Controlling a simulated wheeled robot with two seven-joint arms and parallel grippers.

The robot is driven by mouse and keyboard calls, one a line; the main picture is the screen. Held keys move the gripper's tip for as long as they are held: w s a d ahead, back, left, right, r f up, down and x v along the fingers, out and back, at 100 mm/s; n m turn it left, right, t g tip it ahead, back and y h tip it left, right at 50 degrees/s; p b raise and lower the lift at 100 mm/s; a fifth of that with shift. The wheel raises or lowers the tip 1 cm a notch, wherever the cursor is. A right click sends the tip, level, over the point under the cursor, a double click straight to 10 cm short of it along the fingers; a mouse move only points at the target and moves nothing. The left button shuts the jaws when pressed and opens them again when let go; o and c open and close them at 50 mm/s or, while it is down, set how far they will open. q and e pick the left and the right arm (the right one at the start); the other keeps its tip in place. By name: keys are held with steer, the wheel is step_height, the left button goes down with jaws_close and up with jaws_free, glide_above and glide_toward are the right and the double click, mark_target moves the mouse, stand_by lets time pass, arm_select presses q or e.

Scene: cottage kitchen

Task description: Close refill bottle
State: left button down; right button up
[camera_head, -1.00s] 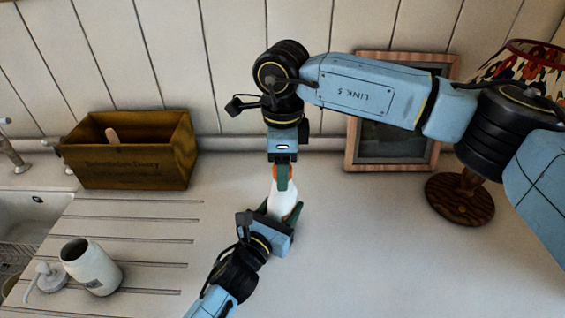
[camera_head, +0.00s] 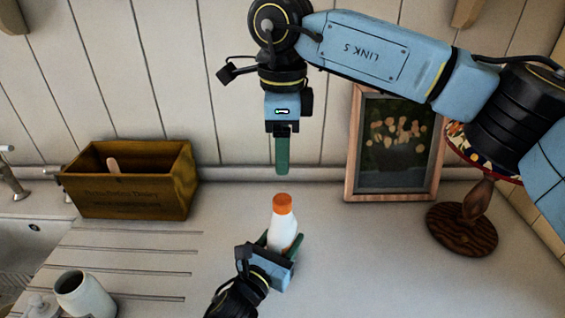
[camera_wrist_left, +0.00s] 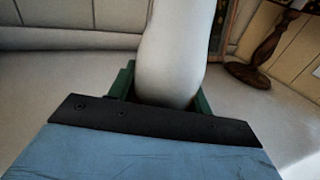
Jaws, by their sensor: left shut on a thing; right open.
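The refill bottle (camera_head: 283,233) is white with an orange cap (camera_head: 282,203) on its top. It stands about upright, leaning slightly, in the middle of the head view. My left gripper (camera_head: 279,247) is shut around the bottle's body from the front. In the left wrist view the white bottle (camera_wrist_left: 172,50) stands between the green fingers of my left gripper (camera_wrist_left: 165,88); its cap is out of that view. My right gripper (camera_head: 282,170) is above the cap, apart from it, open and empty, its fingers seen edge-on.
A brown wooden box (camera_head: 130,190) stands at the back left. An open white jar (camera_head: 84,296) and a pump top (camera_head: 40,306) are at the front left by the sink. A framed picture (camera_head: 352,160) and a lamp (camera_head: 462,230) stand at the back right. The right counter is clear.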

stand_by(0.3)
arm_select(q)
steer(key=c, duration=0.6)
jaws_free()
steer(key=shift+o, duration=0.2)
steer(key=shift+s, duration=0.1)
steer(key=b+v, duration=0.1)
steer(key=v, duration=1.2)
steer(key=shift+s+a, duration=0.1)
steer(key=shift+a, duration=0.05)
